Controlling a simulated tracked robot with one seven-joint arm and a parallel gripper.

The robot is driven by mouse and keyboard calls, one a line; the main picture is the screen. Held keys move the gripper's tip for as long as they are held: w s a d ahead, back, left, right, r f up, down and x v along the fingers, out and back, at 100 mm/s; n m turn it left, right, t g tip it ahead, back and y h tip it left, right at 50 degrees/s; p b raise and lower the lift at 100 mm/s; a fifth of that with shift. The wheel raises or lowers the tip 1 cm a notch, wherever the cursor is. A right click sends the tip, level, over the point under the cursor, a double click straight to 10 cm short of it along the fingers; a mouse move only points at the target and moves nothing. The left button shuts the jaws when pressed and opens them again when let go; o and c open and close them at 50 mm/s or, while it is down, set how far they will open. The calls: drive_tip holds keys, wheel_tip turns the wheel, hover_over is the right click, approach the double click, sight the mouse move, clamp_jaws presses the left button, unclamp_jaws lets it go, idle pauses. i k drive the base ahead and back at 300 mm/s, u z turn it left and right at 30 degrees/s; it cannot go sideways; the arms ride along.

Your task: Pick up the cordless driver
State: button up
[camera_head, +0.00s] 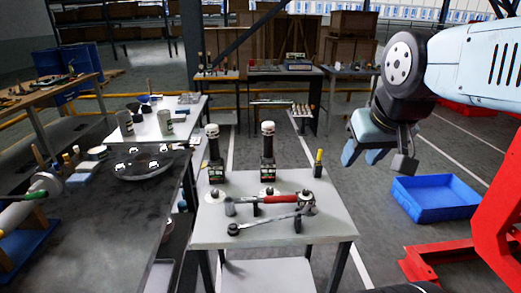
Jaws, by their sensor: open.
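Two upright dark tools with pale round tops and blocky bases stand at the back of the grey table (335,222), one at left (214,150) and one at right (268,150). Either could be a cordless driver; at this size I cannot tell for certain. My gripper (378,158) is at the upper right, pointing down, open and empty. It is to the right of both dark tools and apart from them, past the table's right edge in the picture.
A red-handled tool (278,199) and a long metal wrench (262,222) lie on holders at the front of the table. A yellow-and-black tool (318,162) stands at its back right corner. A blue crate (437,197) sits on the floor at right. A dark workbench (110,225) is at left.

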sight(268, 128)
drive_tip(key=z, duration=1)
drive_tip(key=i, duration=0.1)
drive_tip(key=u, duration=2.7)
drive_tip(key=k, duration=0.85)
drive_tip(key=z, duration=1.4)
drive_tip(key=i, duration=1)
